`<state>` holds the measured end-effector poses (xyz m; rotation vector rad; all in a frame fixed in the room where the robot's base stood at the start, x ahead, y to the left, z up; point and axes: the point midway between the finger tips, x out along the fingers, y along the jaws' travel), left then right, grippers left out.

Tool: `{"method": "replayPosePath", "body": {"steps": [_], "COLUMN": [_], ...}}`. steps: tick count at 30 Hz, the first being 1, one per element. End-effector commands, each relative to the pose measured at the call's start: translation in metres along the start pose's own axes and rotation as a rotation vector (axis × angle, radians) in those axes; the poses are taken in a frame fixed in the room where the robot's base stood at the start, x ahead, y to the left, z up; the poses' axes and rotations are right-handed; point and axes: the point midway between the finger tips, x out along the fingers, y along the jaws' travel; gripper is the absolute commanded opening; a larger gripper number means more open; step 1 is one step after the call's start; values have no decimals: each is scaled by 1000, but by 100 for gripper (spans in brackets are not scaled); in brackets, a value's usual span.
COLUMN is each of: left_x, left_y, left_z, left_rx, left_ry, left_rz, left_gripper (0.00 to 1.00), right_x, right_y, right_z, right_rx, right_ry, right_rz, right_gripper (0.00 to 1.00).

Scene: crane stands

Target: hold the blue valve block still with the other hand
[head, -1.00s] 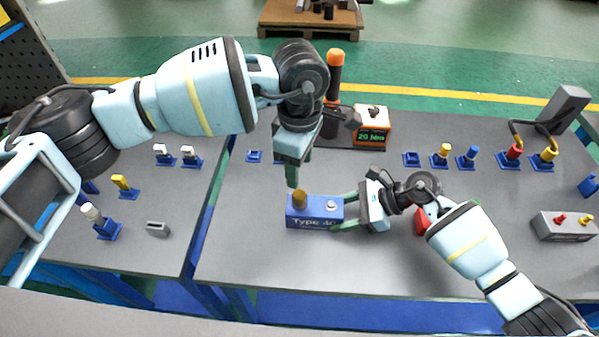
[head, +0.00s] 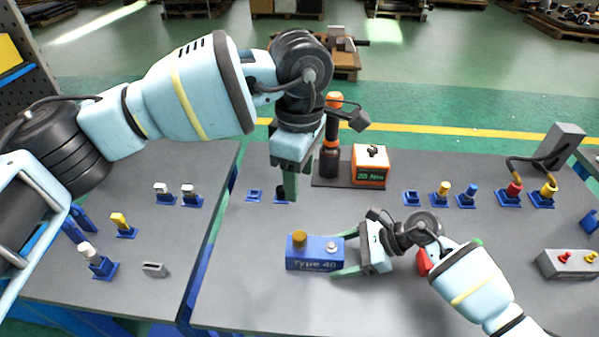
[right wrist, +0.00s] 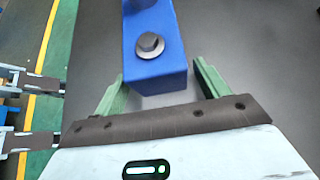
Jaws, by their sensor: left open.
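The blue valve block (head: 315,265), marked "Type 40", lies on the grey table with a brass knob (head: 299,238) at its left end and a silver round fitting (head: 331,247) at its right. My right gripper (head: 345,253) is at the block's right end, jaws open. In the right wrist view the near end of the block (right wrist: 158,72) lies between the tips of its green fingers (right wrist: 160,78), with a gap on each side. My left gripper (head: 289,197) is open, pointing down above and behind the knob, holding nothing visible; one finger mostly hides the other.
An orange-topped tool (head: 330,150) and an orange box reading "20 Nm" (head: 370,167) stand behind. A grey box with red and yellow plugs (head: 568,263) is far right. A red object (head: 423,262) is partly behind my right arm.

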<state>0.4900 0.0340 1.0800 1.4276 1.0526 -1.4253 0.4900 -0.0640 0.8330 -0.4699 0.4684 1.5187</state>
Motion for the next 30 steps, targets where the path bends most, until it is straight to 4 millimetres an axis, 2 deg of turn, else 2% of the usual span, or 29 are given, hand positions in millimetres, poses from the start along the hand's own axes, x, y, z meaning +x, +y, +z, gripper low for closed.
{"method": "replayPosePath", "body": {"steps": [9,14,24,30], "left_x": [0,0,0,0], "left_y": [0,0,0,0], "left_z": [0,0,0,0], "left_rx": [0,0,0,0], "left_ry": [0,0,0,0], "left_rz": [0,0,0,0], "left_gripper": [53,53,53,53], "right_x": [0,-12,-76,-106], "right_y": [0,0,0,0], "right_z": [-1,-1,-1,0], "right_rx": [1,0,-1,0], "right_ry": [1,2,4,2], "right_rz": [1,-1,-2,0], "right_gripper": [80,80,80,80]}}
